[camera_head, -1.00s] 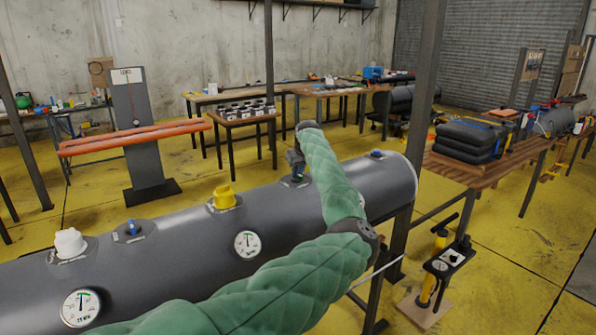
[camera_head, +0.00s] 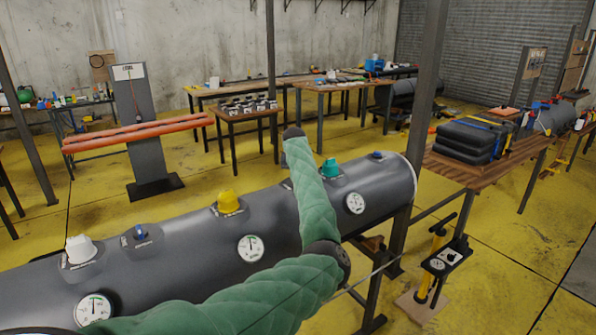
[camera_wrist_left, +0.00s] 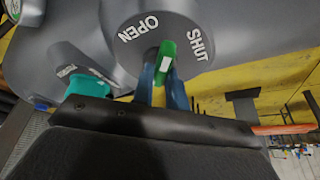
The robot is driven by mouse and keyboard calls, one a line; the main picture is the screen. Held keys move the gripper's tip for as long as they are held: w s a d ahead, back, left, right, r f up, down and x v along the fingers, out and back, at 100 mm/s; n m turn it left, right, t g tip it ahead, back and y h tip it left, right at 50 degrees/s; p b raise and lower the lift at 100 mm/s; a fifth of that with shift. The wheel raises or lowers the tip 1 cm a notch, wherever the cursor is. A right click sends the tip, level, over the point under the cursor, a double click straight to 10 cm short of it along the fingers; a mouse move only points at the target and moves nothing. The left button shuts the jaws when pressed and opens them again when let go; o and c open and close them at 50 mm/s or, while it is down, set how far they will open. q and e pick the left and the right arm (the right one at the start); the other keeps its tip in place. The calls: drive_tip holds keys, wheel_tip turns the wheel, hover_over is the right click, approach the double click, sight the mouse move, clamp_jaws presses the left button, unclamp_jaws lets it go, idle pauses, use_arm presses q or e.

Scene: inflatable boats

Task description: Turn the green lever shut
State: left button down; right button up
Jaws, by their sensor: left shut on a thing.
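In the left wrist view the green lever (camera_wrist_left: 167,58) stands on a round grey plate (camera_wrist_left: 186,20) lettered OPEN on the left and SHUT on the right. In the head view my green-sleeved left arm crosses the grey tube (camera_head: 190,260) and hides the gripper and lever. My right gripper is in neither view.
The tube bears a white cap (camera_head: 80,249), a yellow cap (camera_head: 228,202), a teal cap (camera_head: 329,168) and gauges (camera_head: 250,248). The teal cap is close to my gripper in the wrist view (camera_wrist_left: 92,82). A hand pump (camera_head: 437,265) stands right of the tube.

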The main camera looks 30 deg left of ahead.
use_arm(q)
drive_tip(key=m+h+p, duration=0.1)
drive_tip(key=m, duration=0.2)
drive_tip(key=a+m+h+p, duration=0.1)
drive_tip(key=m+p, duration=0.1)
drive_tip(key=m, duration=0.1)
drive_tip(key=shift+s+r+p, duration=0.1)
drive_tip(key=shift+r+p, duration=0.05)
drive_tip(key=shift+p, duration=0.15)
drive_tip(key=shift+a+m+h+p, duration=0.1)
drive_tip(key=shift+m+h+p, duration=0.45)
drive_tip(key=shift+m, duration=1.05)
drive_tip(key=shift+h, duration=0.25)
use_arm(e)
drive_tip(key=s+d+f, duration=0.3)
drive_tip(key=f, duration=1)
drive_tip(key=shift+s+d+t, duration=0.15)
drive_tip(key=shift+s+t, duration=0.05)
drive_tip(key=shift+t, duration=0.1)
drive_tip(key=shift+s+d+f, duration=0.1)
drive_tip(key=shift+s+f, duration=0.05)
use_arm(q)
drive_tip(key=c, duration=1.4)
unclamp_jaws()
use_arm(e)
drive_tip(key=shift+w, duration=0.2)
